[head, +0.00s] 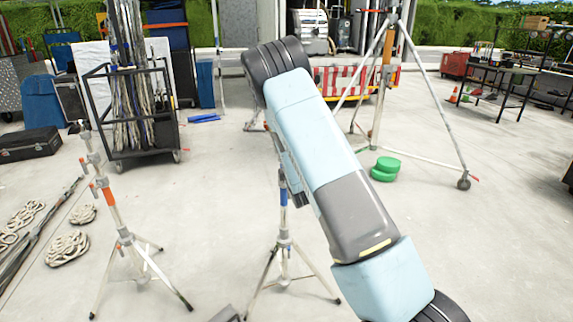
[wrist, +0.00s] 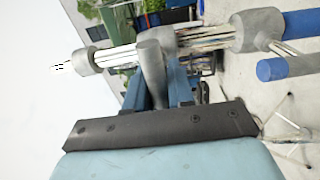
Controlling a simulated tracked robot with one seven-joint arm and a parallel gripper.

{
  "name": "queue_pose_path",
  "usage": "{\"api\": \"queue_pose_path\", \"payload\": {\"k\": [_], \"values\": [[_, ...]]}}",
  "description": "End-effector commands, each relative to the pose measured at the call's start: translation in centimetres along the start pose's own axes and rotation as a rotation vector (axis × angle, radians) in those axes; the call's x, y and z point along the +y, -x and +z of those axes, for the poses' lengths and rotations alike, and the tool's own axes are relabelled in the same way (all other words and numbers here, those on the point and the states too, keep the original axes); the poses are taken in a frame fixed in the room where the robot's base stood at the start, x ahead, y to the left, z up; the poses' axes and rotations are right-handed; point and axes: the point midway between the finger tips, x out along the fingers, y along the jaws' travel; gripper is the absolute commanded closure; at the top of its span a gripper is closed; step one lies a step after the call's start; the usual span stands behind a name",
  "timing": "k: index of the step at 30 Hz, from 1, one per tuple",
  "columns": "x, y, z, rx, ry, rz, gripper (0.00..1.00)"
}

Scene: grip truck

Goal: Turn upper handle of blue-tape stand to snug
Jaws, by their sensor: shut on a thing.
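The blue-tape stand stands upright behind my arm in the head view, with its blue tape (head: 283,196) and tripod legs (head: 284,262) showing. My arm hides its upper part and my gripper there. In the wrist view the stand lies sideways, with its top to the left and its blue tape (wrist: 302,23) at the right. A grey handle (wrist: 151,72) comes off the upper collar (wrist: 160,40). My gripper (wrist: 157,82) is shut on this handle, with a blue finger on each side. Another collar (wrist: 258,30), nearer the tape, has a blue-ended handle (wrist: 276,69).
An orange-taped stand (head: 108,198) is at the left, near coiled ropes (head: 68,247). A wheeled pole cart (head: 140,125) stands behind it. A tall tripod stand (head: 384,75) and green round pads (head: 384,170) are behind my arm at the right. Bare concrete lies at the right.

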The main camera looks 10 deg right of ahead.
Motion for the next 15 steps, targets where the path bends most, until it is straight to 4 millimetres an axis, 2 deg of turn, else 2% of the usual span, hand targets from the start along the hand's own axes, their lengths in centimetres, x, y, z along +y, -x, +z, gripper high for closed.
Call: {"api": "queue_pose_path", "payload": {"k": [13, 14, 15], "values": [[-0.45, 0.14, -0.46, 0.007, 0.006, -0.009, 1.00], [-0.45, 0.14, -0.46, 0.008, 0.006, -0.009, 0.74], [-0.43, 0.13, -0.45, 0.007, 0.006, -0.009, 0.70]]}}
